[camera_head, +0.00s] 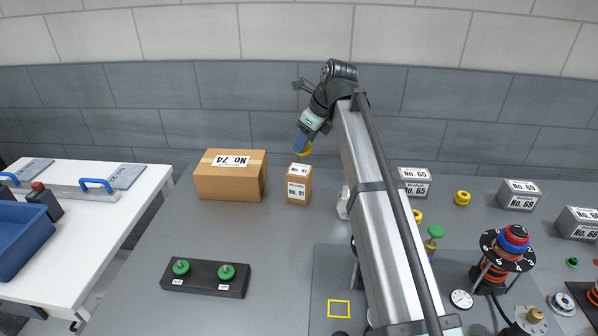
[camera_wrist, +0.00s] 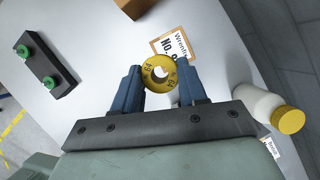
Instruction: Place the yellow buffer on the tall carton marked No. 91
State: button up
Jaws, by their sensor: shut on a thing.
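The yellow buffer (camera_wrist: 158,73) is a ring with dark markings and a centre hole. My gripper (camera_wrist: 160,88) is shut on it, with a blue finger on each side. In the head view, my gripper (camera_head: 301,145) holds the buffer (camera_head: 304,152) above and close to the top of the tall brown carton marked No. 91 (camera_head: 299,190). In the wrist view, the carton's white-labelled top (camera_wrist: 175,45) shows beyond the buffer, partly hidden by it. I cannot tell the exact gap between buffer and carton.
A wider carton marked No. 74 (camera_head: 230,178) stands left of the tall carton. A white bottle with a yellow cap (camera_wrist: 289,120) is to the right in the wrist view. A black block with green knobs (camera_head: 205,278) lies in front. Grey boxes (camera_head: 519,195) stand right.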

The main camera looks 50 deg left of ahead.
jog(key=w+a+r, duration=0.2)
jog(key=a, duration=0.1)
jog(key=n, duration=0.2)
send_near(296, 169)
jog(key=shift+g+h, duration=0.3)
jog(key=shift+g, duration=0.1)
jog(key=shift+w+a+x, duration=0.15)
jog(key=shift+x, duration=1.15)
jog(key=shift+w+a+x, duration=0.15)
jog(key=shift+x, duration=1.1)
jog(key=o, duration=1)
jog(key=shift+f, duration=0.1)
jog(key=shift+o, duration=0.2)
jog(key=v, duration=1.2)
